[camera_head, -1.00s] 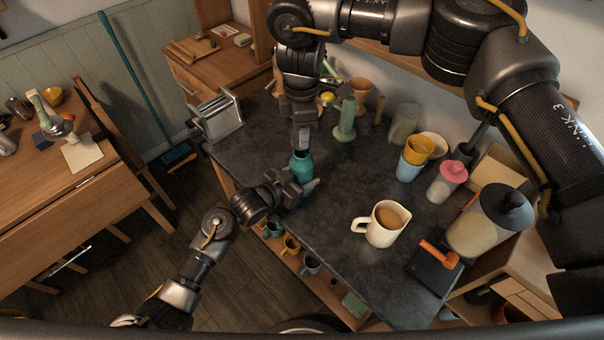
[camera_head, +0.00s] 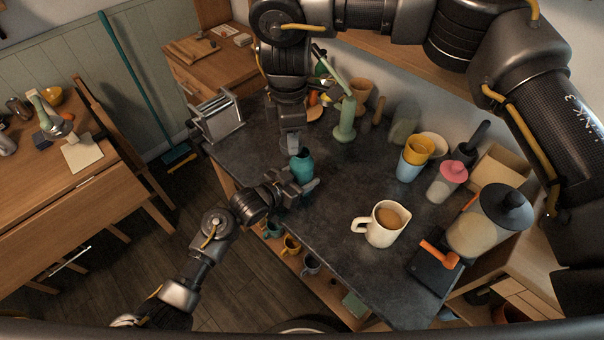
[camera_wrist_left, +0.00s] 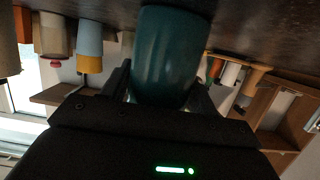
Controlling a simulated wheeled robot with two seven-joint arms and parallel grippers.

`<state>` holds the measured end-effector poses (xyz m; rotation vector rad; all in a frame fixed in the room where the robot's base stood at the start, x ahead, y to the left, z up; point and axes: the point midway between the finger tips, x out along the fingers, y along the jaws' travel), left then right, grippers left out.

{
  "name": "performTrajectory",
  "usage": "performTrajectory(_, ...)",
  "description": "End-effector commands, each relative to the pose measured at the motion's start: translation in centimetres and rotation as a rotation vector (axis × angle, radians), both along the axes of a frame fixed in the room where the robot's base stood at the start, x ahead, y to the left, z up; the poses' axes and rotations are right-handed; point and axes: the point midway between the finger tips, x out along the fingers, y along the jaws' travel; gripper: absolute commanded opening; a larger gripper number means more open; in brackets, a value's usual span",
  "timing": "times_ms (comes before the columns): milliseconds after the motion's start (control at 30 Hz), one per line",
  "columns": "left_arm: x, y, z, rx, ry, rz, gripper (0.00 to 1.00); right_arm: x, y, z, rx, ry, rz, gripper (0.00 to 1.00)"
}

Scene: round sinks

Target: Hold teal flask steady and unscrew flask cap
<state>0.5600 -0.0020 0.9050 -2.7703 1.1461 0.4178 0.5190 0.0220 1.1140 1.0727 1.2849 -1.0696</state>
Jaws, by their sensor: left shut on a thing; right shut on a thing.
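The teal flask (camera_head: 302,166) stands upright at the left part of the dark worktop. My left gripper (camera_head: 303,188) is shut around its lower body. In the left wrist view the flask (camera_wrist_left: 166,55) sits between the fingers of that gripper (camera_wrist_left: 165,98). My right gripper (camera_head: 291,146) points down just above and left of the flask's top, apart from it. It is shut on the flask cap, which is small and mostly hidden between the fingers. The top of the flask shows clear of the right fingers.
A cream jug (camera_head: 383,224) with brown liquid, yellow and blue cups (camera_head: 412,160) and a pink-lidded jar (camera_head: 447,182) stand to the right. The worktop's middle is clear.

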Motion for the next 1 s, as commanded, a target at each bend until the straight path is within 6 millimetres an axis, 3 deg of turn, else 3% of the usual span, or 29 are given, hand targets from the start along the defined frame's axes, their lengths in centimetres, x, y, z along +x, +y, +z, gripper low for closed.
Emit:
performTrajectory(400,-0.1,0.0,-0.2,0.002,0.004,0.000,0.30,-1.9,1.1,1.3,0.000,0.000,0.001,0.04)
performTrajectory(767,-0.1,0.0,-0.2,0.002,0.004,0.000,0.30,-2.2,1.3,1.4,0.000,0.000,-0.001,0.04)
performTrajectory(800,0.0,0.0,-0.1,0.001,0.001,0.000,0.63,-2.2,1.3,1.4,0.000,0.000,-0.001,0.04)
performTrajectory(1000,0.0,0.0,-0.1,0.001,0.001,0.000,0.85,-2.2,1.3,1.4,0.000,0.000,0.000,0.04)
